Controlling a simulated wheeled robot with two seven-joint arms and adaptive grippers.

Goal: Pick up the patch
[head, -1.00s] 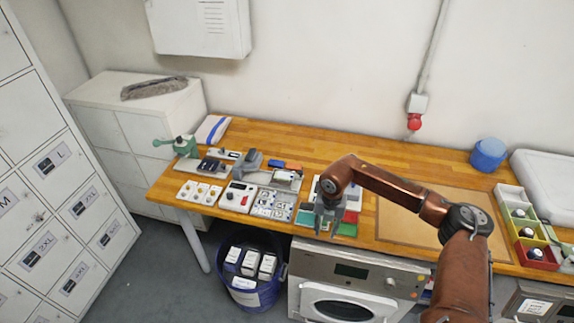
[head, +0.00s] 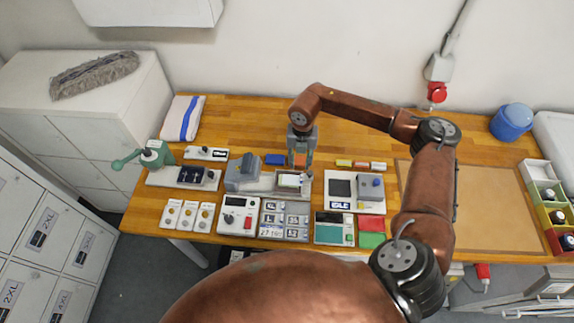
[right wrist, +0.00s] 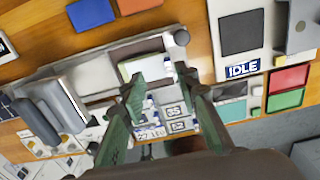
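No piece is marked as the patch, so I cannot tell for certain which it is. A small pale rectangle (head: 291,180) lies in a frame on the grey press-like device (head: 250,176); the pale rectangle (right wrist: 146,68) also shows in the right wrist view, just beyond the fingertips. A blue flat piece (head: 274,159) and an orange flat piece (right wrist: 138,4) lie on the bench behind the device. My right gripper (head: 301,158) points down above the back of the device, partly covering the orange piece. In the right wrist view its fingers (right wrist: 158,82) are apart with nothing between them. My left gripper is not in view.
An IDLE-marked unit (head: 341,204) and red (head: 371,222) and green pads stand to the right. A label grid (head: 285,218) and a dial box (head: 237,216) are in front. A green-handled tool (head: 150,155) stands left.

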